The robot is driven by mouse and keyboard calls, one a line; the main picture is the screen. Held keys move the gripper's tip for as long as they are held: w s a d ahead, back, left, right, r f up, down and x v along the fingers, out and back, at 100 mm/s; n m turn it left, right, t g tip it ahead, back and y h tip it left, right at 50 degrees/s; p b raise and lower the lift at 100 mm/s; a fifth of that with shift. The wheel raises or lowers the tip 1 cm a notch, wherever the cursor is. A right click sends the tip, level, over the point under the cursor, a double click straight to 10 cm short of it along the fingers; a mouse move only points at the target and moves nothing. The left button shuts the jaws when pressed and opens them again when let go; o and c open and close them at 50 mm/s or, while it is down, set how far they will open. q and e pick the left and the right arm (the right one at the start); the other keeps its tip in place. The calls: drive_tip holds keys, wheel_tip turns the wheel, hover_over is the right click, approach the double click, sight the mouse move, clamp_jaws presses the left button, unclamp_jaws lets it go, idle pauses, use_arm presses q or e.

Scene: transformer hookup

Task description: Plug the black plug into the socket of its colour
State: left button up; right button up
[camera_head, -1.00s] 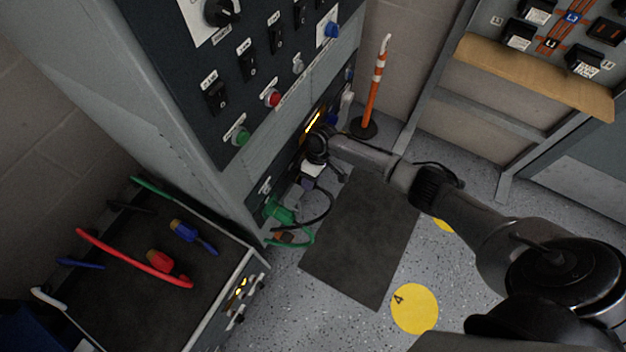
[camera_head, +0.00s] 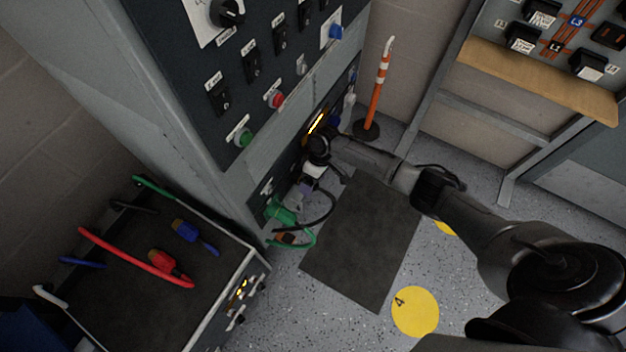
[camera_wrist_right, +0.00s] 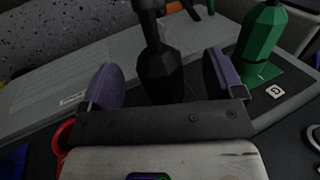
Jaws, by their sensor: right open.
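The black plug (camera_wrist_right: 160,72) stands between the two purple finger pads of my right gripper (camera_wrist_right: 163,82) in the right wrist view. The fingers are open, with a gap on each side of the plug. Its black cable (camera_head: 325,215) loops below the gripper in the head view. The plug's lower end is hidden behind the gripper body, so its socket and how deep it sits cannot be seen. In the head view my right gripper (camera_head: 309,184) is at the low panel of the grey cabinet, small and partly hidden by its wrist. My left gripper is out of view.
A green plug (camera_wrist_right: 262,40) sits at a green socket plate beside the black plug; it also shows in the head view (camera_head: 280,212). A cart (camera_head: 120,285) with red and blue plugs stands at left. An orange-white post (camera_head: 378,90) stands behind. A dark mat (camera_head: 360,245) covers clear floor.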

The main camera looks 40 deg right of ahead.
drive_tip(key=shift+r, duration=0.15)
drive_tip(key=s+p+v, duration=0.1)
drive_tip(key=p+v, duration=0.5)
drive_tip(key=shift+w+d+r, duration=0.25)
drive_tip(key=shift+w+r, duration=0.1)
drive_tip(key=shift+w, duration=0.2)
idle(0.4)
drive_tip(key=p+v, duration=0.6)
drive_tip(key=v, duration=0.7)
drive_tip(key=shift+d+r, duration=0.15)
drive_tip(key=shift+r, duration=0.2)
